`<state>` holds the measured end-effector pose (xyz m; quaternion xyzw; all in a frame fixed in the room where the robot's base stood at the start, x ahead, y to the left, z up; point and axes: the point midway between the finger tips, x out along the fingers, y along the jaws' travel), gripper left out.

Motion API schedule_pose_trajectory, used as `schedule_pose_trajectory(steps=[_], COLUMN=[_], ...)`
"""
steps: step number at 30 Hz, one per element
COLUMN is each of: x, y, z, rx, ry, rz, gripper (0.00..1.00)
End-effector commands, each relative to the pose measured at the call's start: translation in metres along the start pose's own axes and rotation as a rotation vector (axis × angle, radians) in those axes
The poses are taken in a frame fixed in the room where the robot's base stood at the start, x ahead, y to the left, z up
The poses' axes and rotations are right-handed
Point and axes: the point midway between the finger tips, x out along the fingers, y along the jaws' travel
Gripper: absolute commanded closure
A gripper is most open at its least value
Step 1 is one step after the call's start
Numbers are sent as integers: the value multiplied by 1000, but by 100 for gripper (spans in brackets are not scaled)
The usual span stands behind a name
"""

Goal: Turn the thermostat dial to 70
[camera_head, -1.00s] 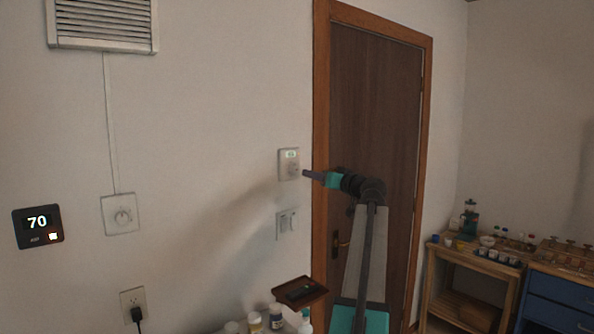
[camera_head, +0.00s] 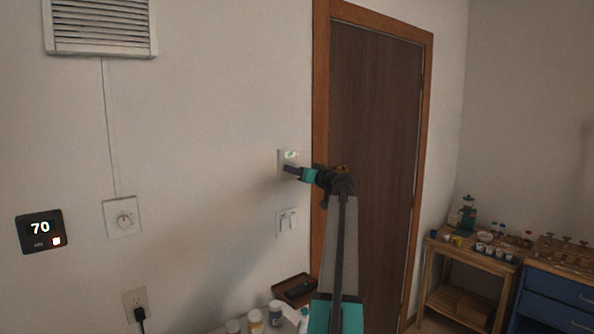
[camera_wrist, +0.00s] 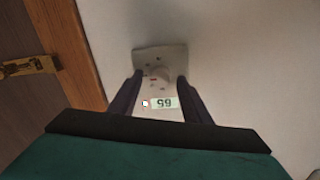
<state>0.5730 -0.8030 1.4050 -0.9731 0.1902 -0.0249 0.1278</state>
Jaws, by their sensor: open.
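The white thermostat (camera_head: 283,158) is on the wall left of the door, with a small green-lit display at its top. In the wrist view its plate (camera_wrist: 172,54) appears upside down, with the round dial (camera_wrist: 161,74) between my fingers and a display (camera_wrist: 164,103) that seems to read 65. My gripper (camera_head: 290,170) is open at the thermostat, and its tips cover part of it in the head view. In the wrist view the gripper (camera_wrist: 160,77) has one dark finger on each side of the dial. I cannot tell whether they touch it.
A light switch (camera_head: 286,222) is below the thermostat. The brown door (camera_head: 375,130) stands close on the right. Bottles and a brown tray (camera_head: 292,281) are below.

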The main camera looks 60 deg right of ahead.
Motion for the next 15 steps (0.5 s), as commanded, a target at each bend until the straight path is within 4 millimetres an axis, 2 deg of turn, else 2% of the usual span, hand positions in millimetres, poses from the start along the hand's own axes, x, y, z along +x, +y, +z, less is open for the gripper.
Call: schedule_pose_trajectory(steps=[7, 12, 15], x=[0, 0, 0], y=[0, -1, -1], z=[0, 0, 0], rx=[0, 0, 0], ry=[0, 0, 0], rz=[0, -1, -1], gripper=[56, 85, 97])
